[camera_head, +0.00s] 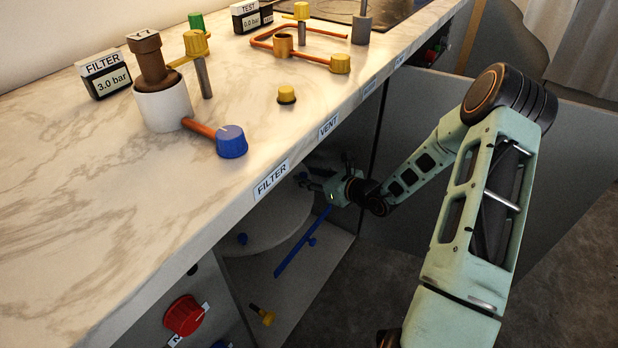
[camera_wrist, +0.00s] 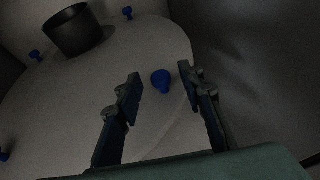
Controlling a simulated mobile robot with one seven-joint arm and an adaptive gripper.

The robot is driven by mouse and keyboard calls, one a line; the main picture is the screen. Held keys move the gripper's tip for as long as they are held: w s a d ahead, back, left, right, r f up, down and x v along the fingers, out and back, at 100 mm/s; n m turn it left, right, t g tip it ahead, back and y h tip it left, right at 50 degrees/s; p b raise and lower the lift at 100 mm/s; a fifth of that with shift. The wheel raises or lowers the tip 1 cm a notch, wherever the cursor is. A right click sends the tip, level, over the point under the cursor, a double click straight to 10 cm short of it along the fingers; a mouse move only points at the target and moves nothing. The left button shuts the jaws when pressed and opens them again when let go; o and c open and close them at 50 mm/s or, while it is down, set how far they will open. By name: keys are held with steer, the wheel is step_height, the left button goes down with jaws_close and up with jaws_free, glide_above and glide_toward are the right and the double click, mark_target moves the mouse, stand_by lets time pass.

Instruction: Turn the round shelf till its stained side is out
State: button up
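The round shelf (camera_wrist: 60,130) is a pale disc inside the cabinet under the counter. Part of it also shows in the head view (camera_head: 268,218), the rest hidden by the counter. Several blue knobs stand around its rim, and a black pot (camera_wrist: 72,32) stands on it near the far edge. I cannot make out a stain. My gripper (camera_wrist: 161,76) is open, reaching into the cabinet. One blue knob (camera_wrist: 161,81) shows between its fingertips with gaps on both sides; I cannot tell the depth. In the head view my gripper (camera_head: 304,181) is dim below the counter edge.
A red knob (camera_head: 184,316) is on the front panel. Pipes and gauges stand on the marble counter (camera_head: 90,190).

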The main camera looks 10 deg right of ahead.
jaws_close()
stand_by(0.3)
